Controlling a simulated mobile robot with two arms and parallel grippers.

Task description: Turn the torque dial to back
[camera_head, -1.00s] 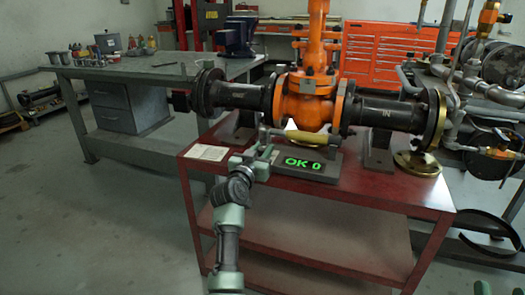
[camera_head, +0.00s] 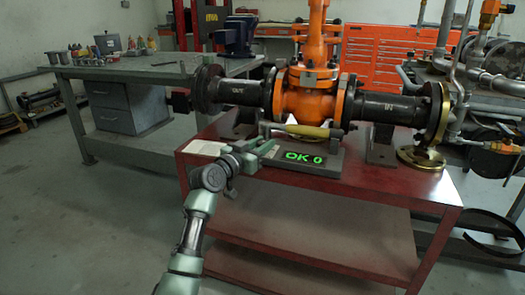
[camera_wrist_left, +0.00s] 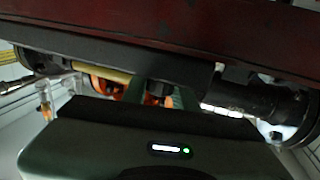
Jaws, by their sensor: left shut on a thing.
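A dark tester block with a green "OK 0" display (camera_head: 303,158) sits at the front of the red bench top. A torque tool with a yellow handle (camera_head: 308,131) lies across its back. My left gripper (camera_head: 267,146) reaches in from the lower left and is shut at the tool's left end, on what appears to be the torque dial. The dial itself is hidden by the fingers. In the left wrist view the yellow handle (camera_wrist_left: 105,73) shows beside my green finger, and the grasp is not clear. My right gripper is not in view.
An orange gate valve (camera_head: 307,95) with black flanged pipes stands behind the tester on the red bench (camera_head: 400,187). A brass flange (camera_head: 421,158) lies at the right. A white paper (camera_head: 203,148) lies left of the gripper. The bench's front right is clear.

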